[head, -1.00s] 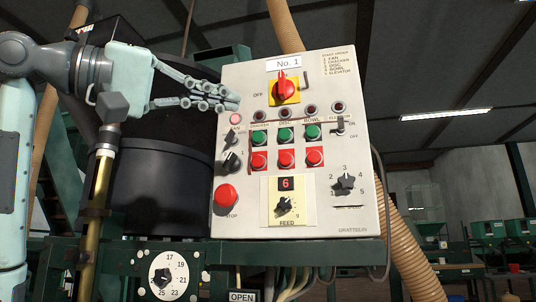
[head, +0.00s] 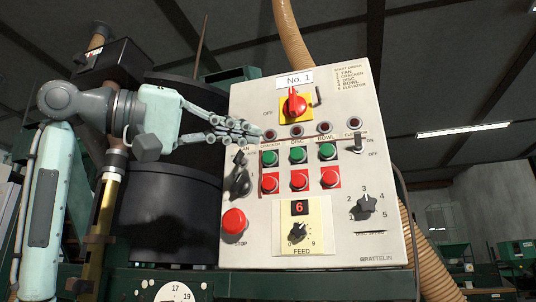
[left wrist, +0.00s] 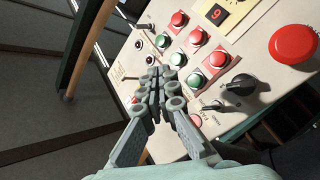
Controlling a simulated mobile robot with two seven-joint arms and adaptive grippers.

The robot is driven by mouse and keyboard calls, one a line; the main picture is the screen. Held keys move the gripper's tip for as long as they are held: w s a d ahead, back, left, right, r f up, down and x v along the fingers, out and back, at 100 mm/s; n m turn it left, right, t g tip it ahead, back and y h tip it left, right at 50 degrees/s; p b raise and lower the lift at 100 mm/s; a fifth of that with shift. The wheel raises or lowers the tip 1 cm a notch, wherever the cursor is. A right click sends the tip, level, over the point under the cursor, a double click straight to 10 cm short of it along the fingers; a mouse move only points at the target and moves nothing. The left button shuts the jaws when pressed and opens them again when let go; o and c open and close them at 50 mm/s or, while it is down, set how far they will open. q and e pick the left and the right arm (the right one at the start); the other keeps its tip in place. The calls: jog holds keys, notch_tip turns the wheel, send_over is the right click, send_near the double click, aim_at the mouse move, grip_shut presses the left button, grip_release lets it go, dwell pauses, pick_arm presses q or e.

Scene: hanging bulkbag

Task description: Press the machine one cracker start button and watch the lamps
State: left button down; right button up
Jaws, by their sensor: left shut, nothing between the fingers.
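The No. 1 control panel (head: 350,225) fills the middle of the head view. The green cracker start button (head: 270,157) sits above a red button and below a dark lamp (head: 270,135); it also shows in the left wrist view (left wrist: 194,83). The other lamps in that row (head: 296,131) look dark too. The fan lamp glows pink in the left wrist view (left wrist: 196,120); my fingers hide it in the head view. My left gripper (head: 257,135) is shut and empty, its tips up and left of the cracker button; contact with the panel cannot be told. My right gripper is out of view.
A red stop button (head: 234,221) and black knobs (head: 240,182) are on the panel's left side. A red main switch (head: 294,104) stands out above the lamps. A black drum (head: 165,210) is behind my left arm, and a ribbed hose (head: 425,255) runs at right.

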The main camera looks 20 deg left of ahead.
aim_at(269, 157)
pick_arm(q)
jog(key=shift+w+d+p, duration=0.1)
jog(key=shift+w+p, duration=0.65)
jog(key=shift+w, duration=2.35)
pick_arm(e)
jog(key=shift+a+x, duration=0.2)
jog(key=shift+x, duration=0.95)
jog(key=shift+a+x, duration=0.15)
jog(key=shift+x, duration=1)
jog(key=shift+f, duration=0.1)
pick_arm(q)
jog(key=shift+w, duration=0.15)
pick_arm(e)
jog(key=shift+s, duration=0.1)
pick_arm(q)
jog(key=shift+w+p, duration=0.3)
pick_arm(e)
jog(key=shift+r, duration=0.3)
pick_arm(q)
jog(key=shift+w, duration=0.4)
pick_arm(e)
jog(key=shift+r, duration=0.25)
pick_arm(q)
jog(key=shift+s, duration=0.85)
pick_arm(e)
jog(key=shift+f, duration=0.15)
